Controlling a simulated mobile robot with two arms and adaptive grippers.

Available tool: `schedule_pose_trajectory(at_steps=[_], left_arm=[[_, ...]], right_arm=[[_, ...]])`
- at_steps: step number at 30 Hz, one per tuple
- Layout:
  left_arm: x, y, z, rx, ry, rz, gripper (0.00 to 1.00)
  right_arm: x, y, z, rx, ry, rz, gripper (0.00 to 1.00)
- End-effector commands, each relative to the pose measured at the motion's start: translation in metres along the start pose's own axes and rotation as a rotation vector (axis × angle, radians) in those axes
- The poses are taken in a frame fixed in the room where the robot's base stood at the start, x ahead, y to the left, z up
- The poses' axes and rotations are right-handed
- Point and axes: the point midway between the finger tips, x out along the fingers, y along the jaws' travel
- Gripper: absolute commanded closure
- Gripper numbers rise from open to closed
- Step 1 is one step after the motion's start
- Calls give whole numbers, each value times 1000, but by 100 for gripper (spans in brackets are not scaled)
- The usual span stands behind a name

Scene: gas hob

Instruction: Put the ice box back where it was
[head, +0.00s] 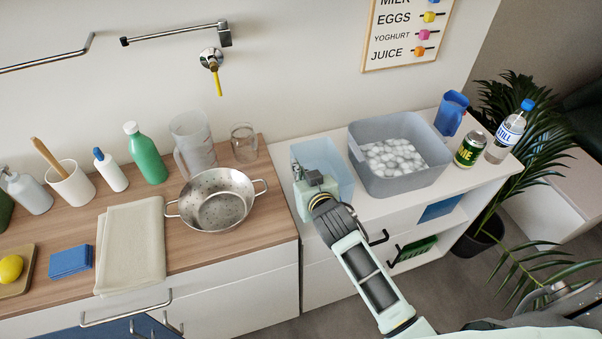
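A grey bin (372,180) full of white ice-like balls (392,156) stands upright on the white counter, right of centre; it looks like the ice box. Left of it stands a smaller light-blue see-through box (338,166). My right gripper (304,177) is at the left side of the light-blue box, over its near left part and apart from the grey bin. The gripper body hides the fingertips, so I cannot tell whether they hold the box's wall. My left gripper is not in view.
Right of the bin stand a blue jug (451,113), a green can (469,149) and a water bottle (506,133). A steel colander (221,201) sits on the wooden counter (212,252) to the left. A plant (520,150) is beyond the right end.

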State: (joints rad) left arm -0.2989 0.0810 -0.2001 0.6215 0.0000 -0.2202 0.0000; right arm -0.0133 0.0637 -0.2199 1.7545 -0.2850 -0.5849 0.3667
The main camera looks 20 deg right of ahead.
Motion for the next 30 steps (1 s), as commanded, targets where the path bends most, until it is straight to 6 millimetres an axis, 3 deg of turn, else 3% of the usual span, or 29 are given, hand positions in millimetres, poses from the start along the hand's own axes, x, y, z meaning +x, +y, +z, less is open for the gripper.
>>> schedule_pose_trajectory(at_steps=[3, 6, 14, 25, 30], left_arm=[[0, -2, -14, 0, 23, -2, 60], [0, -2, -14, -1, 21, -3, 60], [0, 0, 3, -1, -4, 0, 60], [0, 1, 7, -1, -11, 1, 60], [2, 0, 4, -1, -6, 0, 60]], right_arm=[[1, 0, 0, 1, 4, 0, 100], [1, 0, 0, 1, 4, 0, 100], [1, 0, 1, 1, 2, 0, 77], [-3, 0, 1, 1, 2, -1, 77], [-25, 0, 2, 3, 1, -1, 77]])
